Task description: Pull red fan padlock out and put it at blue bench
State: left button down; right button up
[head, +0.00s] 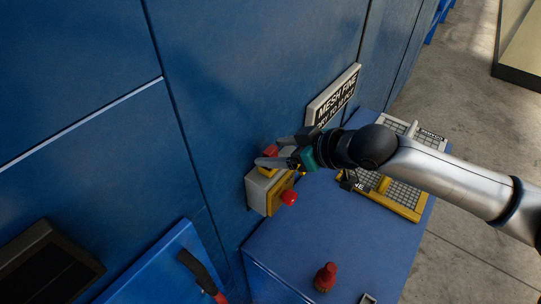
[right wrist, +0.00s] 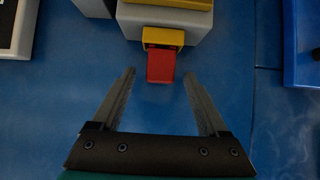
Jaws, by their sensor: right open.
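The red padlock (right wrist: 161,66) sits at a yellow hasp on a grey box; in the head view its red top (head: 270,151) shows partly between my fingers. My right gripper (head: 273,152) is open beside the box on the blue wall. In the right wrist view the open fingers (right wrist: 159,88) point at the padlock, one on each side of its lower end, with gaps and no visible contact. The blue bench (head: 310,225) stands below and to the right of the box. My left gripper is not in view.
The grey and yellow box (head: 257,190) carries a red button (head: 289,198). On the bench are a red knobbed object (head: 325,277) and a yellow-edged grid tray (head: 402,207). A sign (head: 333,96) stands against the wall. The bench middle is clear.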

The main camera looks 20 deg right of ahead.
jog(key=shift+x, duration=1)
jog(key=shift+c, duration=0.3)
grip_shut()
